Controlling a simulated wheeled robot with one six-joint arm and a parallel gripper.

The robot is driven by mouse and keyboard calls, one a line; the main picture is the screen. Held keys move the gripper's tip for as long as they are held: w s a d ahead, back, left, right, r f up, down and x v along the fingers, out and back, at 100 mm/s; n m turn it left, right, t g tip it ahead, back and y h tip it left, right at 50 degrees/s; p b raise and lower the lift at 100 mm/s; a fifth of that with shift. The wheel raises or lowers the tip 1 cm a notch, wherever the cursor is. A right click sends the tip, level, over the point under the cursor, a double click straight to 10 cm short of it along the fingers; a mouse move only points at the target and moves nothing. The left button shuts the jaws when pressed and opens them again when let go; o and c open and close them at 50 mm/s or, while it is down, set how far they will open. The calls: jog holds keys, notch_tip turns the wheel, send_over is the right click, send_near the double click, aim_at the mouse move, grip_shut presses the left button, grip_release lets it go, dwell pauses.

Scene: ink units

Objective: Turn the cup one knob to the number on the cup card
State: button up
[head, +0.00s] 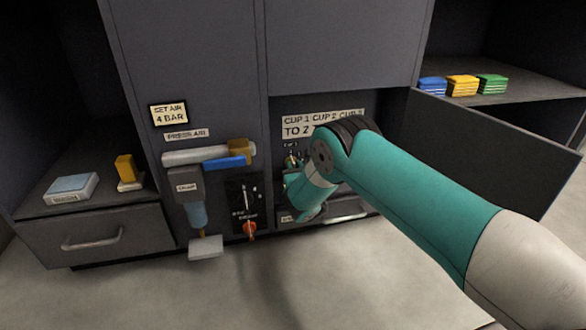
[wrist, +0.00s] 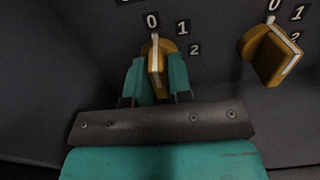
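The cup card (head: 305,124) is on the back of the recess in the head view. It reads CUP 1, CUP 2, CUP 3, with "TO 2" at the left of its lower line; my arm hides the rest. A brown-yellow knob (wrist: 156,67) stands between the two teal fingers of my gripper (wrist: 157,75) in the wrist view. Its white edge points up toward the 0 of a 0, 1, 2 scale. The fingers are close on both sides of it; I cannot tell whether they press it. In the head view my arm hides most of the gripper.
A second similar knob (wrist: 272,52) with its own scale is close on the right in the wrist view. A black panel with an orange-red knob (head: 249,229) and a press air unit (head: 187,185) are left of the recess. An open dark door (head: 490,150) is at right.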

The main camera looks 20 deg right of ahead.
grip_shut()
jog(key=shift+m, duration=0.3)
jog(key=m+p, duration=0.2)
jog(key=m, duration=0.1)
jog(key=shift+d, duration=0.1)
jog(key=m+p, duration=0.1)
jog(key=m, duration=0.4)
jog(key=shift+d, duration=0.1)
jog(key=m+p, duration=0.1)
jog(key=m, duration=0.4)
jog(key=shift+f, duration=0.15)
jog(key=shift+f+m+p, duration=0.15)
jog(key=shift+m+p, duration=0.35)
jog(key=shift+m, duration=1.6)
jog(key=shift+o, duration=2.4)
grip_release()
